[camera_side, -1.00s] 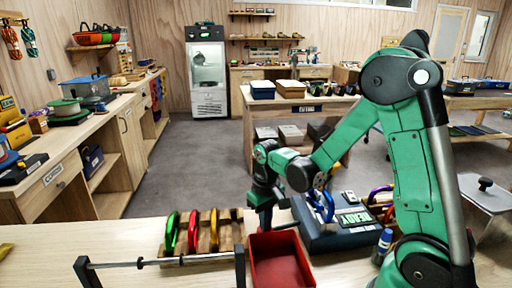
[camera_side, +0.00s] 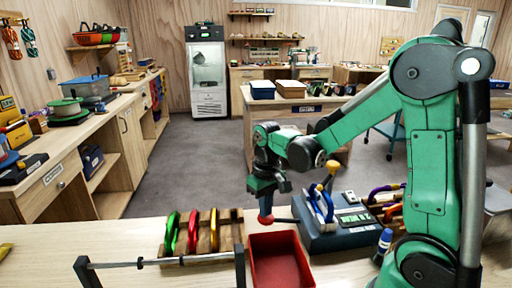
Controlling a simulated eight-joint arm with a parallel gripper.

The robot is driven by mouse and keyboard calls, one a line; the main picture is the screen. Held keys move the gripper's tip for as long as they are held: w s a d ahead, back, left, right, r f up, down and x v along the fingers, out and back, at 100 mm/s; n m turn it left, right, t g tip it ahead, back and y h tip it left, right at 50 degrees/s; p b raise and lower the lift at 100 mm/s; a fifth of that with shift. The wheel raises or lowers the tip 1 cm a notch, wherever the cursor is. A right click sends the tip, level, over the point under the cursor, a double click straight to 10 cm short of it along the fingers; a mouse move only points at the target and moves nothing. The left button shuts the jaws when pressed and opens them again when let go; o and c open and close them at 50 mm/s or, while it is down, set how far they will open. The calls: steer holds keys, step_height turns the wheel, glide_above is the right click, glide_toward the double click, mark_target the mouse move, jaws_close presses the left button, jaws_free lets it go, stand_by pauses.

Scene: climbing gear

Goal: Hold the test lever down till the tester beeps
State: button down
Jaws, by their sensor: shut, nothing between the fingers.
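The tester (camera_side: 335,238) is a blue-grey box on the bench, with a blue carabiner (camera_side: 318,205) upright on it. Its green display (camera_side: 355,219) shows characters too small to read surely. My gripper (camera_side: 265,214) is shut and points down at that red end, left of the tester. It seems to touch it, but I cannot tell how hard it presses. A yellow-topped handle (camera_side: 329,172) stands behind the carabiner.
A red open tray (camera_side: 278,274) stands in front of the tester. A wooden rack (camera_side: 204,236) with red, green and yellow carabiners is to the left, behind a metal bar on posts (camera_side: 160,260). A blue-and-white bottle (camera_side: 384,243) and more carabiners (camera_side: 388,205) are at the right.

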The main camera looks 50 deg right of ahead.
steer(key=shift+r, duration=2.85)
steer(key=s+a+r+n+t, duration=0.2)
steer(key=s+a+n+t, duration=0.1)
steer(key=a+t, duration=0.4)
steer(key=shift+a, duration=0.55)
